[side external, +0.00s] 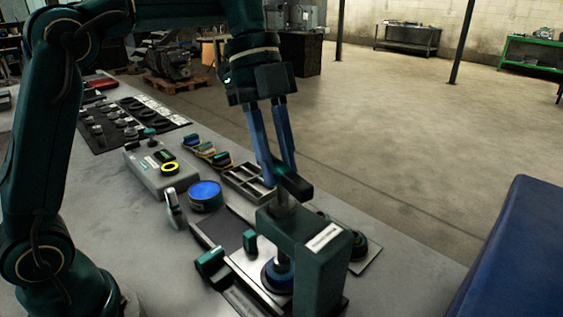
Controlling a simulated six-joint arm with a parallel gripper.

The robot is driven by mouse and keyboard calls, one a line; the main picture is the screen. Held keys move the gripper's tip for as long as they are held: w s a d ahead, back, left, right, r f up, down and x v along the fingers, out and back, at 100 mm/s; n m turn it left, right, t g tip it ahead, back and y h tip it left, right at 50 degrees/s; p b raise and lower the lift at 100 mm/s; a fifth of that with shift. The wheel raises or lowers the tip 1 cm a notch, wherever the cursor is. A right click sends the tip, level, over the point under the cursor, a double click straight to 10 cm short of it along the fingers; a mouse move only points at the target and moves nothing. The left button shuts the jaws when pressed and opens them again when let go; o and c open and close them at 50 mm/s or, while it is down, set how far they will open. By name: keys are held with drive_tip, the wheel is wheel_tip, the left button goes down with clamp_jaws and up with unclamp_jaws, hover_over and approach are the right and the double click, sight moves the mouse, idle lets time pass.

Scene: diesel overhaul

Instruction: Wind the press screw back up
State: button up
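The press (318,262) is a dark green frame with a white label, standing at the near end of the bench. Its grey screw (283,210) rises from the top of the frame. A black handle bar (297,187) crosses the head of the screw. Below the screw, inside the frame, is a round blue and dark part (279,275), partly hidden by the frame. My gripper (281,178) points down at the handle, its two blue fingers apart with their tips at the bar. I cannot tell whether the fingers clamp the bar.
Left of the press are a blue round tin (205,194), a grey control box (163,168) with a yellow-ringed button, and a divided metal tray (247,184). A dark tool mat (128,125) lies farther back. A blue padded surface (520,260) stands at right beyond open floor.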

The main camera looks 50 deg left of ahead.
clamp_jaws()
drive_tip(key=n, duration=0.1)
drive_tip(key=n+t, duration=0.1)
drive_tip(key=n, duration=0.1)
drive_tip(key=shift+s+r+n+t, duration=0.15)
drive_tip(key=shift+s+n+t, duration=0.1)
drive_tip(key=shift+n+t, duration=0.35)
drive_tip(key=shift+n, duration=0.6)
drive_tip(key=n, duration=0.2)
drive_tip(key=n+t, duration=0.1)
drive_tip(key=shift+s+d+r+n+t+y, duration=0.2)
drive_tip(key=shift+n+t+y, duration=0.1)
drive_tip(key=shift+n, duration=0.9)
drive_tip(key=shift+s+y, duration=0.1)
drive_tip(key=shift+y, duration=0.2)
